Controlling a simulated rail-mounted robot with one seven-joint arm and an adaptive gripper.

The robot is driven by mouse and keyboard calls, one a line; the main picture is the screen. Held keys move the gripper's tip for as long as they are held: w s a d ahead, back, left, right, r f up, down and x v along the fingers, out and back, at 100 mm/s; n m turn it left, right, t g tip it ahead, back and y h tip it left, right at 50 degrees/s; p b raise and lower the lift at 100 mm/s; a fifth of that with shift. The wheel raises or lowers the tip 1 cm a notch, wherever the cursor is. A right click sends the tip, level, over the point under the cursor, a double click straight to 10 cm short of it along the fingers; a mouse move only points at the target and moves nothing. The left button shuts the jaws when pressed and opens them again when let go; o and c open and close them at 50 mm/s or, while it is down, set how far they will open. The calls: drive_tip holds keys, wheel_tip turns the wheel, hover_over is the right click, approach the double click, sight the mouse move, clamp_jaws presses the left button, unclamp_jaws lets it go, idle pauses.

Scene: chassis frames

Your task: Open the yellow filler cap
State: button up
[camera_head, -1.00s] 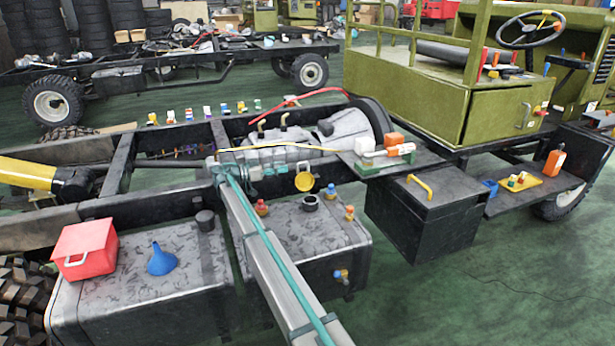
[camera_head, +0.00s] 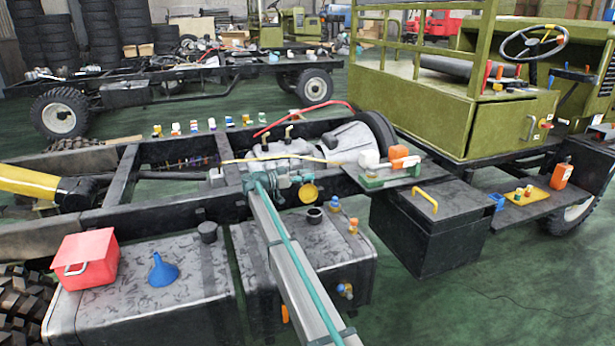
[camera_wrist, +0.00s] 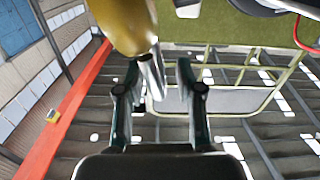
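The yellow filler cap (camera_head: 309,193) shows in the head view as a round disc raised behind a dark filler neck (camera_head: 314,215) on the right-hand tank (camera_head: 340,250). The neck looks open at the top. My gripper (camera_head: 297,179) is just left of the cap, above the tank. In the wrist view my gripper (camera_wrist: 160,85) has its two fingers apart. A large yellow rounded part (camera_wrist: 125,25), seemingly the cap, is close beyond the left finger. A silver bar runs from it into the space between the fingers. I cannot tell whether they touch.
A red box (camera_head: 86,258) and blue funnel (camera_head: 162,270) sit on the left tank. Small blue-topped and orange-topped fittings (camera_head: 352,226) stand right of the neck. A black box with a yellow handle (camera_head: 425,202) is farther right. The frame rail (camera_head: 220,208) runs behind the tanks.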

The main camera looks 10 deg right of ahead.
drive_tip(key=shift+w+d, duration=0.1)
drive_tip(key=shift+d, duration=0.25)
drive_tip(key=shift+c, duration=0.3)
clamp_jaws()
